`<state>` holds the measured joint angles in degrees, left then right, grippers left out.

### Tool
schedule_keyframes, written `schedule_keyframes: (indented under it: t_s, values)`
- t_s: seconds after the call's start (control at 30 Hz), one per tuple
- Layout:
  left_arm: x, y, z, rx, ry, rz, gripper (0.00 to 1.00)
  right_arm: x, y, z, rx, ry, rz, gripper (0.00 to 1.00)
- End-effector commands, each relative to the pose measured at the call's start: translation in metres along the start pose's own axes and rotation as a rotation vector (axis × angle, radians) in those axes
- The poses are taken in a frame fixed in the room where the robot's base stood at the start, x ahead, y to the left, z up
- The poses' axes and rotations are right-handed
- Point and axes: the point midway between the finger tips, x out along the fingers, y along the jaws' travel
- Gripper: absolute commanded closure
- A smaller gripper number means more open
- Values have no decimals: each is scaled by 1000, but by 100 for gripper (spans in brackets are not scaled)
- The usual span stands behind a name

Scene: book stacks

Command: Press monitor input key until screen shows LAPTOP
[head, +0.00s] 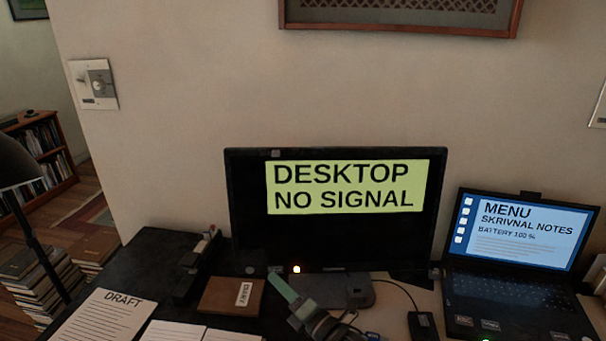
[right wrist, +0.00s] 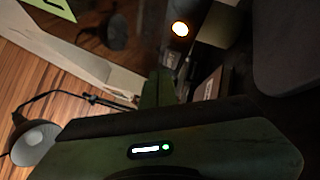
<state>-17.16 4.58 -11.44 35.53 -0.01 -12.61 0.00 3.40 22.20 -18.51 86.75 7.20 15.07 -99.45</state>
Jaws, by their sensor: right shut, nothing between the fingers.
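The monitor (head: 335,240) stands against the wall; its screen reads DESKTOP, NO SIGNAL in dark letters on a yellow-green panel (head: 340,187). An amber light (head: 297,269) glows on its lower bezel and shows large in the right wrist view (right wrist: 180,28). A small grey round spot (head: 250,270) is on the bezel further left; I cannot read which is the input key. My right gripper (head: 273,277), with green fingers, is shut and empty, its tips just below the bezel, left of the light. I cannot tell whether they touch it. My left gripper is not in view.
A laptop (head: 520,225) showing MENU is open at right. A brown diary (head: 231,296) lies left of my right gripper, with DRAFT papers (head: 100,318) further left. A black mouse-like device (head: 422,326) with a cable lies at right. A lamp (head: 14,165) stands at far left.

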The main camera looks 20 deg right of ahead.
Motion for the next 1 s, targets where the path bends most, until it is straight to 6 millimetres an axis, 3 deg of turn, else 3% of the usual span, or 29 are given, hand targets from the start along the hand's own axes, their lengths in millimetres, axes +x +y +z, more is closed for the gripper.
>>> schedule_keyframes:
  t_s: [0.5, 1.0]
  values:
    - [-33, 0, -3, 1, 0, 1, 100, -35, 27, -25, 4, 0, -2, 100]
    - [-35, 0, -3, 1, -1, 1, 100, -41, 30, -30, 0, 0, 0, 100]
